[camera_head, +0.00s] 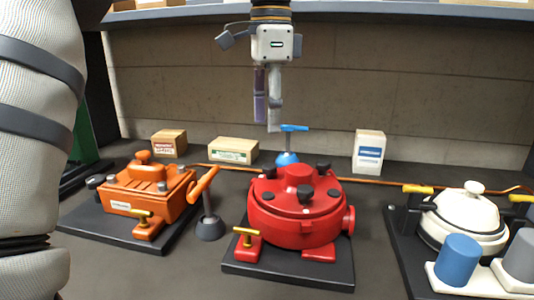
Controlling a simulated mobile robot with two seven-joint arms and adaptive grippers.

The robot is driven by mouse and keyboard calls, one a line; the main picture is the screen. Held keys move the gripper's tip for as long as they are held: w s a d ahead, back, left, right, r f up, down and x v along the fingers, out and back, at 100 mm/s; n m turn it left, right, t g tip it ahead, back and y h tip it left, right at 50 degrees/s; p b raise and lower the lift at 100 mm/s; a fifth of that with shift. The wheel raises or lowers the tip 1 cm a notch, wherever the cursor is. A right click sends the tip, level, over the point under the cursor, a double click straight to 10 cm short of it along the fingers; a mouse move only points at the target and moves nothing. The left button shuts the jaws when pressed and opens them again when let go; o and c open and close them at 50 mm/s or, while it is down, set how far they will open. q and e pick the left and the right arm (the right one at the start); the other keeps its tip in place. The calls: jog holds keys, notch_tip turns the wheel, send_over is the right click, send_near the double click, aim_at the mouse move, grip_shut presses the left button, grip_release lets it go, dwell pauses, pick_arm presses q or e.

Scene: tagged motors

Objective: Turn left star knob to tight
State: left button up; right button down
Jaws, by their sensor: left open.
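A red round motor housing (301,225) stands on a dark base plate in the middle. Its lid carries several small black knobs, among them one at the back left (269,171) and one at the front left (267,196). My left gripper (267,115) hangs fingers down behind and above the red housing, open and empty, apart from all knobs. My right gripper is not in view.
An orange motor (148,192) stands left, with an orange lever (203,184) beside it. A blue T-handle (293,128) rises behind the red housing, near my fingers. A white domed unit (466,217) and blue cylinder (457,261) stand right. Boxes (233,150) line the back.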

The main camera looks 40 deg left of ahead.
aim_at(269, 166)
pick_arm(q)
notch_tip(269, 166, down, 9)
jog(key=shift+r, duration=0.15)
jog(key=shift+a, duration=0.1)
grip_shut()
